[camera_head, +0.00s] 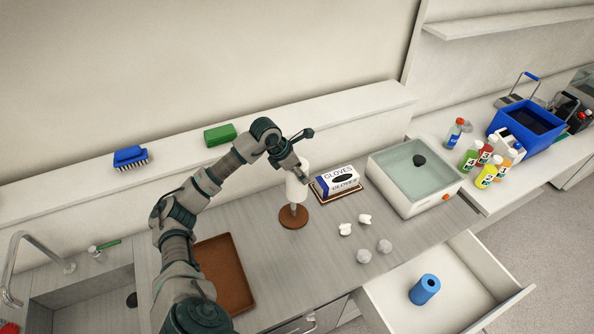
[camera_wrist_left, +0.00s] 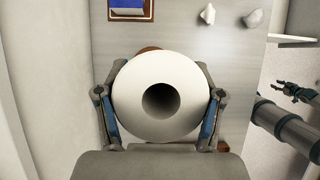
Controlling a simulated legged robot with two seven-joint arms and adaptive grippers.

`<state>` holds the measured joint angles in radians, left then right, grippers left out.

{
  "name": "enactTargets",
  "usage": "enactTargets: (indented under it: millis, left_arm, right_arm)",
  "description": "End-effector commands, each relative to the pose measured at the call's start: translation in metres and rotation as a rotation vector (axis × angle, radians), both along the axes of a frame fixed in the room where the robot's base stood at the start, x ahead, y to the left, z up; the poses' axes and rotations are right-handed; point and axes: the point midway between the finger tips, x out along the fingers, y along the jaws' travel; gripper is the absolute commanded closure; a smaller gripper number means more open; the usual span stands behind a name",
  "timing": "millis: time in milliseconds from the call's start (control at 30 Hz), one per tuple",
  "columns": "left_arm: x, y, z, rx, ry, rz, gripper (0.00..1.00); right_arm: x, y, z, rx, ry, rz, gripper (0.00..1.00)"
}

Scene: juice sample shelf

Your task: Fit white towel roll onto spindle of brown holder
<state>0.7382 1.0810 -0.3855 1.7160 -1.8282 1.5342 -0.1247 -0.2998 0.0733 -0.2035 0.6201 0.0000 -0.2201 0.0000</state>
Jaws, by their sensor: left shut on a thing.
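The white towel roll (camera_head: 297,188) is upright in my left gripper (camera_head: 299,170), whose fingers press on its sides. In the left wrist view I look down on the roll's end (camera_wrist_left: 135,100), held between the two fingers of the gripper (camera_wrist_left: 160,104); its core hole is dark and shows no spindle tip. The brown holder's round base (camera_head: 293,222) stands on the counter under the roll. A short grey length of spindle shows between them; whether its top is inside the core is hidden. My right gripper (camera_wrist_left: 297,90) is open and empty at the right of the wrist view.
A gloves box (camera_head: 338,181) and white and grey crumpled pieces (camera_head: 364,219) lie right of the holder. A water basin (camera_head: 414,175) stands farther right. A brown tray (camera_head: 224,275) lies left. An open drawer (camera_head: 395,305) holds a blue roll (camera_head: 425,289).

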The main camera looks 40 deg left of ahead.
Motion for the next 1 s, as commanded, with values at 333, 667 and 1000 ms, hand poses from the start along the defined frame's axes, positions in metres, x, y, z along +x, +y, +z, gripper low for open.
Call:
enactTargets:
  millis: [333, 667, 1000]
  left_arm:
    - [0.000, 0.004, 0.000, -0.002, -0.002, 0.002, 0.91]
    - [0.000, 0.014, 0.000, -0.008, -0.002, 0.001, 0.91]
    - [0.000, 0.021, 0.001, -0.011, -0.001, 0.002, 0.91]
  right_arm:
    - [0.000, -0.011, 0.000, -0.013, 0.000, -0.001, 0.60]
    - [0.000, -0.011, -0.001, -0.013, 0.000, -0.001, 0.60]
    - [0.000, 0.000, -0.002, 0.000, 0.000, -0.003, 0.60]
